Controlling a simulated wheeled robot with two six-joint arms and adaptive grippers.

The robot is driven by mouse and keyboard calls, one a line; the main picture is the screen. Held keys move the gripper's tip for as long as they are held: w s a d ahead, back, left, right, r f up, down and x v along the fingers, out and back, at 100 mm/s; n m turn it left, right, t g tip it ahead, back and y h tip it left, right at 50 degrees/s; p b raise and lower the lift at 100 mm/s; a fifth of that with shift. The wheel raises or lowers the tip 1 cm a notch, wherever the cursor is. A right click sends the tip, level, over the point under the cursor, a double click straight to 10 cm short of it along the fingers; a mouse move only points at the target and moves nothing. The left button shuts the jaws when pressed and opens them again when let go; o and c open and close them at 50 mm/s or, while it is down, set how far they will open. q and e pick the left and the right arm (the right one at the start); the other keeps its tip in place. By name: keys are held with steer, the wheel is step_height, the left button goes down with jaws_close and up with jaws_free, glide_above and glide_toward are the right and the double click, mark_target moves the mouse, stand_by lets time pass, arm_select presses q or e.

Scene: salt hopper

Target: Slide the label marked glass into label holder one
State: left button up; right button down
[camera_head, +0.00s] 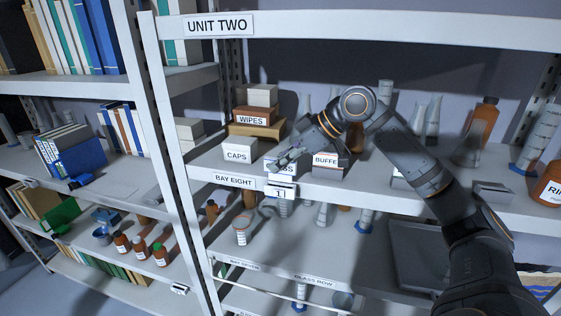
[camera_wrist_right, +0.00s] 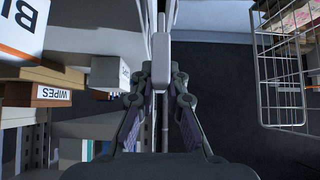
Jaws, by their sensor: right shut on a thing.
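My right gripper (camera_head: 284,159) is in front of the upper shelf in the head view, over a white face (camera_head: 284,169) whose visible letters end in "SS". In the right wrist view, my right gripper (camera_wrist_right: 161,82) is shut on a narrow pale grey piece (camera_wrist_right: 161,58). No print shows on that piece, so I cannot read whether it is the glass label. A small holder marked 1 (camera_head: 280,192) is on the shelf edge just below the gripper, apart from it as far as I can tell. My left gripper is not in view.
White boxes marked CAPS (camera_head: 238,156) and BUFFE (camera_head: 328,162) flank the gripper. A WIPES box (camera_head: 252,119) is stacked behind. The BAY EIGHT sign (camera_head: 234,181) is left of the holder. Bottles and cylinders fill the shelves. A wire basket (camera_wrist_right: 284,85) is at right in the wrist view.

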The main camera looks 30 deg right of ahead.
mark_target(282, 173)
steer(key=shift+f+b, duration=1.7)
steer(key=shift+f, duration=0.1)
steer(key=c, duration=1.3)
jaws_free()
steer(key=shift+o, duration=0.5)
steer(key=o, duration=0.4)
steer(key=shift+r, duration=0.1)
steer(key=shift+b+v, duration=0.75)
steer(key=shift+v, duration=0.55)
steer(key=shift+b+v, duration=0.5)
steer(key=shift+v, duration=1.2)
